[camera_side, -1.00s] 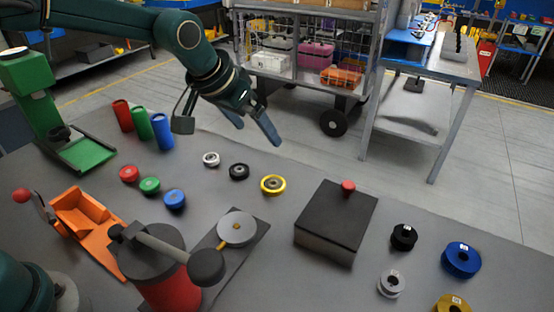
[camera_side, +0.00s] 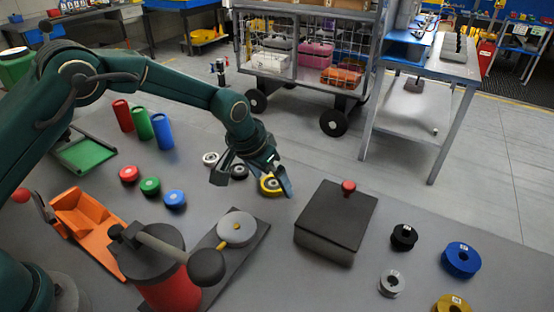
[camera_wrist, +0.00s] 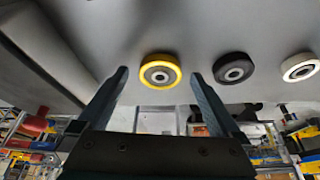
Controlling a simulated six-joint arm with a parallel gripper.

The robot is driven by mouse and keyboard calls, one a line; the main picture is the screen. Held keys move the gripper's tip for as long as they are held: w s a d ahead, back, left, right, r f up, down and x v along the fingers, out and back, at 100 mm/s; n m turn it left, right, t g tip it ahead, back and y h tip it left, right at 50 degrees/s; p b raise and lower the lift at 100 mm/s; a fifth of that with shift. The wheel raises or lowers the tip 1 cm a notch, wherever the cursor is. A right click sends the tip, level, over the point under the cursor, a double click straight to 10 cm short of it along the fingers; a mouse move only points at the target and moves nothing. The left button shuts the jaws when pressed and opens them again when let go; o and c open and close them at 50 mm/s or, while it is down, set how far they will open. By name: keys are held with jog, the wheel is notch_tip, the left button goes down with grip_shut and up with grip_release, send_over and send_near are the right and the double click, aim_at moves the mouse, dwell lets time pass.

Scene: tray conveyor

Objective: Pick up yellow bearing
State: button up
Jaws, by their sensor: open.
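The yellow bearing (camera_side: 270,189) is a ring with a dark grey centre, lying on the grey table. In the side view it is partly covered by my gripper (camera_side: 278,184), whose fingers are low over it. In the wrist view the yellow bearing (camera_wrist: 160,72) shows whole, in line with the gap between the two open fingers of my gripper (camera_wrist: 157,85) and a little past their tips. The fingers are apart with nothing between them. I cannot tell whether a finger touches the bearing.
A black bearing (camera_side: 239,171) and a white bearing (camera_side: 210,159) lie to the left of the yellow one. A black box with a red knob (camera_side: 330,228) stands close on the right. A press with a red base (camera_side: 170,288) stands in front. Table between the box and bearing is clear.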

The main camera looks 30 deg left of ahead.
jog(key=c, duration=1.5)
